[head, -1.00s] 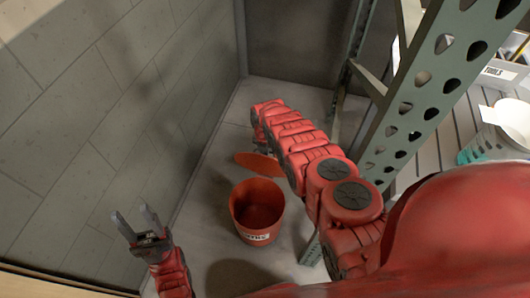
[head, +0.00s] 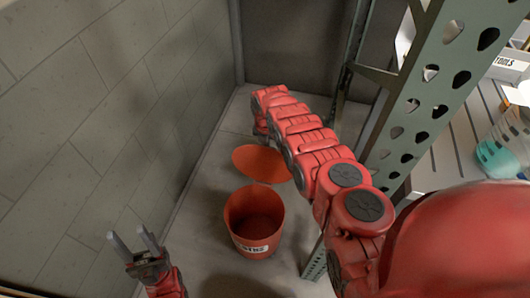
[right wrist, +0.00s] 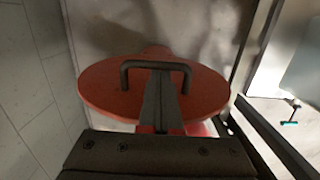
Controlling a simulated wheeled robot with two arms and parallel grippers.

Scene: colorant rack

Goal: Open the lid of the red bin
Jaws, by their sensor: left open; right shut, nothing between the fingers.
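The red bin (head: 254,225) stands open on the floor, its inside visible and a white label on its front. Its orange-red lid (head: 261,164) is off the opening, behind the bin rim. In the right wrist view the lid (right wrist: 105,90) fills the middle, with a black bar handle (right wrist: 135,66). My right gripper (right wrist: 160,90) is shut, its fingers reaching to the handle; whether they touch it I cannot tell. In the head view the right gripper is mostly hidden by its arm. My left gripper (head: 135,243) is open and empty, left of the bin.
A grey tiled wall (head: 80,140) runs along the left. A green perforated rack post (head: 425,105) and shelf with a white bin labelled TOOLS (head: 508,64) stand on the right. Floor shows around the bin.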

